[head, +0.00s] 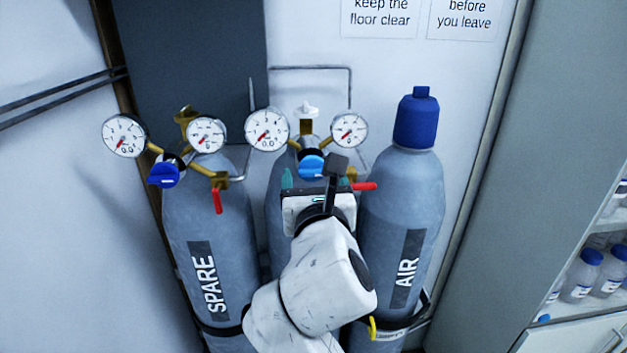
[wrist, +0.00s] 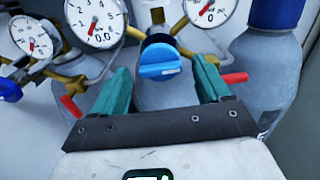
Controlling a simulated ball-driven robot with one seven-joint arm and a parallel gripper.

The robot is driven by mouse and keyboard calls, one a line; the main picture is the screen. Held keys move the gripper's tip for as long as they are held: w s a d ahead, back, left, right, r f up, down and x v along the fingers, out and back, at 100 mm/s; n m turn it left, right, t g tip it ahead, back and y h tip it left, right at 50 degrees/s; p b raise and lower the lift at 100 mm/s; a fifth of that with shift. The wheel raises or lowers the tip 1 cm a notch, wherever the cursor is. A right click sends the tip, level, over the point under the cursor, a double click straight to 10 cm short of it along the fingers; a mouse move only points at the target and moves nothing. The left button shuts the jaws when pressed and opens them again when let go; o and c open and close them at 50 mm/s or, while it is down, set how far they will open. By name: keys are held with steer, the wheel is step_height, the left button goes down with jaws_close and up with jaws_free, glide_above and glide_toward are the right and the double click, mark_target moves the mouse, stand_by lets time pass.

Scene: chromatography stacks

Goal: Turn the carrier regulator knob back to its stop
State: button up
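The light blue regulator knob (head: 312,165) sits on the middle cylinder (head: 279,205), whose label is hidden behind my arm. In the wrist view the knob (wrist: 160,62) shows a white mark on its face. My gripper (wrist: 159,68) is open, its teal fingers to the left and right of the knob with gaps on both sides. In the head view my gripper (head: 314,180) is just in front of and below the knob. The middle regulator's large gauge (head: 267,130) reads about 0.0, and its small gauge (head: 349,131) also points near 0.
The SPARE cylinder (head: 207,262) stands left with a dark blue knob (head: 164,175) and a red lever (head: 217,200). The AIR cylinder (head: 400,225) with a blue cap (head: 416,120) stands right. Another red lever (head: 363,186) is close right of my gripper.

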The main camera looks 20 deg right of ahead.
steer(key=shift+s, duration=0.1)
steer(key=b+v, duration=0.2)
steer(key=v, duration=0.8)
steer(key=shift+s, duration=0.3)
steer(key=shift+a, duration=0.1)
steer(key=s+d+f+m+g+y+b, duration=0.1)
steer(key=s+d+f+m+g, duration=0.15)
steer(key=f+m, duration=0.5)
steer(key=s+d+f+m+g+y, duration=0.1)
steer(key=s+d+f+m+g, duration=0.2)
steer(key=f, duration=0.8)
steer(key=s+d+f+m+g+b, duration=0.15)
steer(key=f+m+g, duration=0.25)
steer(key=f+m, duration=0.45)
steer(key=s+d+f+m+g+y, duration=0.1)
steer(key=s+d+f+m+g, duration=0.1)
steer(key=s+f+m, duration=0.5)
steer(key=s+d+f+m+g+y+b, duration=0.1)
steer(key=s+d+f+m+g+y, duration=0.1)
steer(key=s+f+m+g, duration=0.2)
steer(key=s+f+m, duration=0.3)
steer(key=s+f, duration=0.4)
steer(key=shift+s+d+f+g, duration=0.2)
steer(key=shift+s+d+g, duration=0.15)
steer(key=shift+s+d, duration=0.05)
